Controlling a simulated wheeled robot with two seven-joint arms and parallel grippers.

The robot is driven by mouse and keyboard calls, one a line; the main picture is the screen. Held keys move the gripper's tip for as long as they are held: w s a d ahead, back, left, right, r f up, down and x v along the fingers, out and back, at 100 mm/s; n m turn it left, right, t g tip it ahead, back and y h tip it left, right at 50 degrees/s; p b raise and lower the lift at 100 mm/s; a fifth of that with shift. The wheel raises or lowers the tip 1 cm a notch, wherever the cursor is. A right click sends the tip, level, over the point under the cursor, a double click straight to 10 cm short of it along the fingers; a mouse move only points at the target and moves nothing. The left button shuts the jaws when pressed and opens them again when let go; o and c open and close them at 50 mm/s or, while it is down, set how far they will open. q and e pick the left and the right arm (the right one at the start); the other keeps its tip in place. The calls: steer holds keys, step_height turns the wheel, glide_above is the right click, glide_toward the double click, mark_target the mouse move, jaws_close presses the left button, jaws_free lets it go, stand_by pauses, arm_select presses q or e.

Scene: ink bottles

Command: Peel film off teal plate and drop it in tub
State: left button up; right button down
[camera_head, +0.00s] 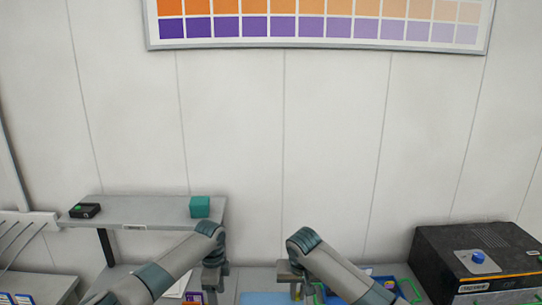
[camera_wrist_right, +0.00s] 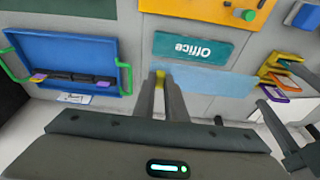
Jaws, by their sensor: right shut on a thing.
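The teal plate (camera_wrist_right: 192,46), lettered "Office" and upside down in the right wrist view, lies flat on the grey table. My right gripper (camera_wrist_right: 160,80) is shut on a small yellow tab just below the plate's left end. In the head view my right gripper (camera_head: 297,285) is low at the bottom middle. My left gripper (camera_head: 213,283) is left of it; its jaws are too small to judge. A blue tub (camera_wrist_right: 62,47) with green handles stands left of the plate in the wrist view.
A light blue flat patch (camera_wrist_right: 215,82) lies beside the plate. Dark bars lie in the tub. Yellow and purple frames (camera_wrist_right: 285,84) are near my left arm. A raised shelf (camera_head: 150,211) holds a teal cube (camera_head: 200,207); a black machine (camera_head: 475,258) stands at right.

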steer(key=shift+r+p, duration=1)
steer(key=shift+r, duration=0.25)
step_height(320, 180, up, 7)
steer(key=shift+r, duration=0.2)
stand_by(0.5)
